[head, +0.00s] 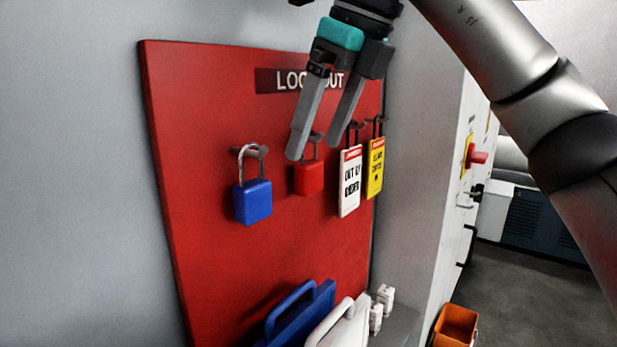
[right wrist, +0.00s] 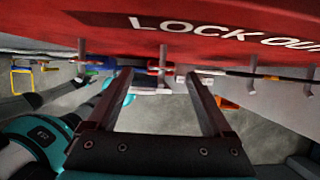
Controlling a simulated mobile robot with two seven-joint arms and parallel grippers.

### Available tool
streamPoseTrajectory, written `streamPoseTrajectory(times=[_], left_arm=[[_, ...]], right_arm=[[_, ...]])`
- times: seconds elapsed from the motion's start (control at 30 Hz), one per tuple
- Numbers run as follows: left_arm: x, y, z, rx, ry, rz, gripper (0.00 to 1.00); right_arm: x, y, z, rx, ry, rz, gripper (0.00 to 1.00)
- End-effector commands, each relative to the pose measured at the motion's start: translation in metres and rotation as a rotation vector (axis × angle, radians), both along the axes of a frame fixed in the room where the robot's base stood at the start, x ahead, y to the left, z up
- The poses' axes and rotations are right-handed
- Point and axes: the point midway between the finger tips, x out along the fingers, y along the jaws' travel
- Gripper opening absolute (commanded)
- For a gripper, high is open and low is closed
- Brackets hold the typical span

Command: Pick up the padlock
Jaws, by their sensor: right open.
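A red padlock (head: 308,179) and a blue padlock (head: 252,202) hang by their shackles from pegs on a red lockout board (head: 210,110). My right gripper (head: 314,148) is open in front of the board. Its fingers point down, and its tips overlap the red padlock's shackle and top edge in the head view. In the right wrist view, the two fingers (right wrist: 160,80) stand apart below the board, with a peg and a small red shape, likely the red padlock (right wrist: 155,71), between them. I cannot tell whether they touch it. My left gripper is not in view.
A white tag (head: 350,182) and a yellow tag (head: 375,168) hang close to the right of the red padlock. Blue (head: 296,316) and white (head: 345,328) handled items stand below. An orange bin (head: 456,325) is at lower right, beside a cabinet with a red knob (head: 478,157).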

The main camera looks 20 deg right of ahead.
Motion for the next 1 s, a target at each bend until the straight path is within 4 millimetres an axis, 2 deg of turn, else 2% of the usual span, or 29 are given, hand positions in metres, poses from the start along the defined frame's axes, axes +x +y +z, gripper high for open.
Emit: streamPoseTrajectory(times=[0.3,0.63,1.0], left_arm=[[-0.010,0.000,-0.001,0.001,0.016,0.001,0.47],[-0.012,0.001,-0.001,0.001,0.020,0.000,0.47],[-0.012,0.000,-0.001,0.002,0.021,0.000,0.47]], right_arm=[[0.010,0.006,-0.039,-0.001,0.003,0.002,0.85],[0.012,0.007,-0.045,0.000,0.000,0.000,0.85],[0.012,0.007,-0.045,0.000,0.000,0.000,0.43]])
